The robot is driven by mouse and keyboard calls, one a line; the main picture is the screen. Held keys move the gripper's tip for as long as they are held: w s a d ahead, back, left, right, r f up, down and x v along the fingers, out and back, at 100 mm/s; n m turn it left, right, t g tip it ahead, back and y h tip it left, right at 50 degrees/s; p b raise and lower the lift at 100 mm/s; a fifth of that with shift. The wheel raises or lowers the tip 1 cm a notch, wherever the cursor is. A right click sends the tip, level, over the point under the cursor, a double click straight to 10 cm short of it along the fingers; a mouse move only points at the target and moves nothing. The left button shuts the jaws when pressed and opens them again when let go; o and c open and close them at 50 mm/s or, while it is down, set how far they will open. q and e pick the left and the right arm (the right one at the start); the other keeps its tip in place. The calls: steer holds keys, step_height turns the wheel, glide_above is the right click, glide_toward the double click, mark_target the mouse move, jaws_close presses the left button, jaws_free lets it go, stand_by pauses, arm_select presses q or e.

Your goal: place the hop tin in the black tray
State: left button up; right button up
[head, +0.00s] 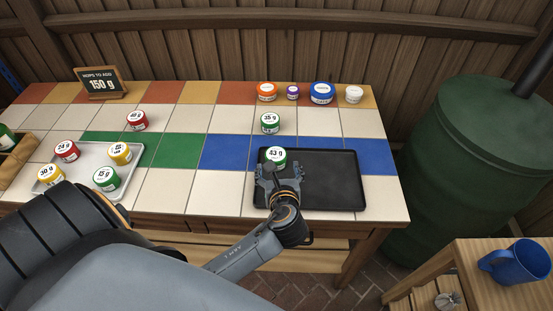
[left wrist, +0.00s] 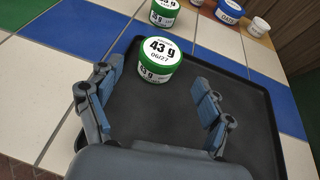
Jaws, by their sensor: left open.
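A green hop tin with a white lid marked 43 g (head: 275,155) stands upright in the black tray (head: 335,180), near its back left corner. It also shows in the left wrist view (left wrist: 160,60), beyond the fingertips. My left gripper (head: 276,172) is over the tray's left part, just in front of the tin. Its fingers are apart with nothing between them in the left wrist view (left wrist: 158,88). Another green tin, marked 35 g (head: 270,123), stands on the tiles behind the tray. My right gripper is in neither view.
A light tray (head: 128,198) at the left holds several tins. A red tin (head: 137,121) stands behind it. Orange, purple, blue and white tubs (head: 321,93) line the back edge. The black tray's right part is clear.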

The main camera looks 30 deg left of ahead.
arm_select(q)
steer(key=v, duration=0.5)
steer(key=shift+f, duration=0.15)
stand_by(0.3)
